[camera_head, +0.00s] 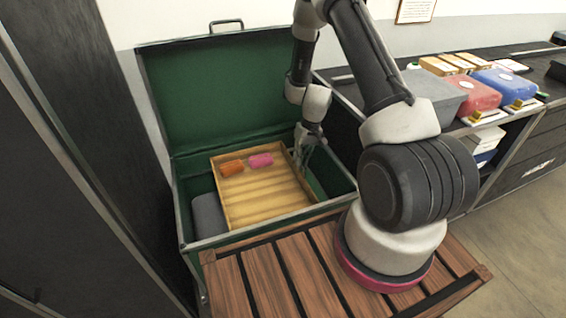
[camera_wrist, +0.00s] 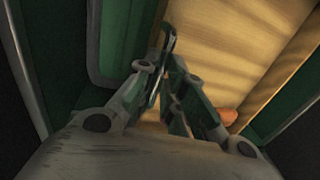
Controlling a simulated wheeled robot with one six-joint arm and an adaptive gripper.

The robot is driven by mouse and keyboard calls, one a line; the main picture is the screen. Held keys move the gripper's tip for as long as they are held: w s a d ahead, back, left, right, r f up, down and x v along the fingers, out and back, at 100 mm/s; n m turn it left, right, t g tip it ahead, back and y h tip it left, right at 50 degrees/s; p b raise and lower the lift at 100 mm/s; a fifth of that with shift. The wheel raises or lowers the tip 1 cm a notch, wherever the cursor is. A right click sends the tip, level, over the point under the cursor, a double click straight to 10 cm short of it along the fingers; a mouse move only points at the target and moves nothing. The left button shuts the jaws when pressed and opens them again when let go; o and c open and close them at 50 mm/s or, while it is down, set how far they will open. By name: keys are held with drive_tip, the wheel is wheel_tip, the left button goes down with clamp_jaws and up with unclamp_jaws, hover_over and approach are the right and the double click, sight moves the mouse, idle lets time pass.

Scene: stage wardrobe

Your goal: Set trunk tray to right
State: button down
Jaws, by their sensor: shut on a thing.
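A green trunk (camera_head: 182,217) stands open with its lid (camera_head: 215,95) raised against the wall. The trunk tray (camera_head: 262,212), pale wood with a ribbed floor, sits inside the trunk near its middle. An orange roll (camera_head: 231,168) and a pink roll (camera_head: 261,160) lie at its far end. My gripper (camera_head: 303,160) reaches down into the trunk at the tray's right side. In the wrist view my gripper (camera_wrist: 168,95) is shut at the tray's edge, beside the tray floor (camera_wrist: 215,50). The fingertips partly hide the gripped part of the edge.
A grey rounded object (camera_head: 207,215) lies in the trunk left of the tray. A dark cabinet (camera_head: 75,150) stands close on the left. A shelf at right holds a grey box (camera_head: 436,95), a red box (camera_head: 475,94) and a blue box (camera_head: 508,86).

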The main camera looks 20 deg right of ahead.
drive_tip(key=d, duration=0.9)
drive_tip(key=shift+d, duration=0.3)
drive_tip(key=c, duration=1.5)
unclamp_jaws()
drive_tip(key=r, duration=0.4)
drive_tip(key=d+r, duration=0.1)
drive_tip(key=r, duration=0.3)
drive_tip(key=d+r, duration=0.1)
drive_tip(key=r, duration=0.2)
drive_tip(key=shift+d+r, duration=0.15)
drive_tip(key=shift+r, duration=0.25)
drive_tip(key=shift+c, duration=0.3)
